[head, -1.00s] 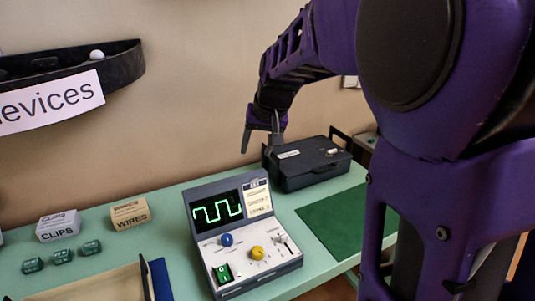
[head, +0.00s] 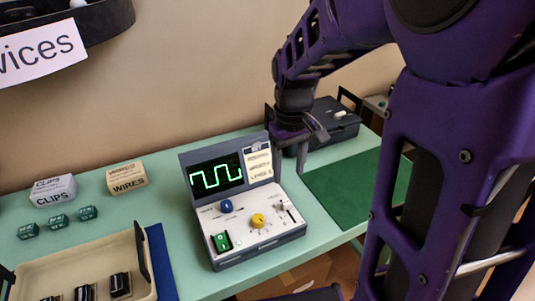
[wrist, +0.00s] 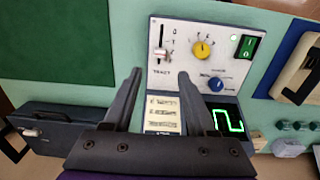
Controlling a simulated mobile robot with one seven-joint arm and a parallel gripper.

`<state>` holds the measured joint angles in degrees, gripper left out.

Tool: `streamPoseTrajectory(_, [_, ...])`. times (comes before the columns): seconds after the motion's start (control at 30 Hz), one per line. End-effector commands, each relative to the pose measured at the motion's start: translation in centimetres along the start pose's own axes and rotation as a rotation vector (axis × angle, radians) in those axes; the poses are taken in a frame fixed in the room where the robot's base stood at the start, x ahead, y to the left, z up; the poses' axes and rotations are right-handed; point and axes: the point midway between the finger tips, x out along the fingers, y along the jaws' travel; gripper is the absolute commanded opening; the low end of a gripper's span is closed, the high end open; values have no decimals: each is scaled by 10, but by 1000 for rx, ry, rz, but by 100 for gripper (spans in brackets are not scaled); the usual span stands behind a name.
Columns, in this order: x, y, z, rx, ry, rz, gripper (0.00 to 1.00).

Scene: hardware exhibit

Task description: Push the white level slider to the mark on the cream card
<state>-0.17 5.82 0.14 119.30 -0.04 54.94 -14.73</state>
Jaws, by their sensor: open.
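The grey console (head: 262,247) stands on the green table with a lit screen (head: 216,175). The white level slider (head: 281,207) sits in a slot at the right of its front panel; in the wrist view the slider (wrist: 160,54) is on the left of the panel. The cream card (head: 259,164) is on the raised back beside the screen, and also shows in the wrist view (wrist: 163,115); its markings are too small to read. My gripper (wrist: 159,74) is open and empty, above the console, its fingertips pointing toward the slider side. In the head view my gripper (head: 308,150) is at the console's back right corner.
A yellow knob (head: 258,220), a blue knob (head: 226,206) and a green switch (head: 221,242) share the panel. A dark case (head: 335,121) stands behind right. A green mat (head: 360,188) lies to the right, clear. A tray (head: 75,270) is at the left.

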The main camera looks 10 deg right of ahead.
Motion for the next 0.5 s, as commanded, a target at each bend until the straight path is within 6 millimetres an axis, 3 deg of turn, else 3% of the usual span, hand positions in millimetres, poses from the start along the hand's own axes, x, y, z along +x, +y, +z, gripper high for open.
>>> streamPoseTrajectory(0.2, [52,0,1,0,-5,-2,57])
streamPoseTrajectory(0.5, [94,0,0,1,-1,0,57])
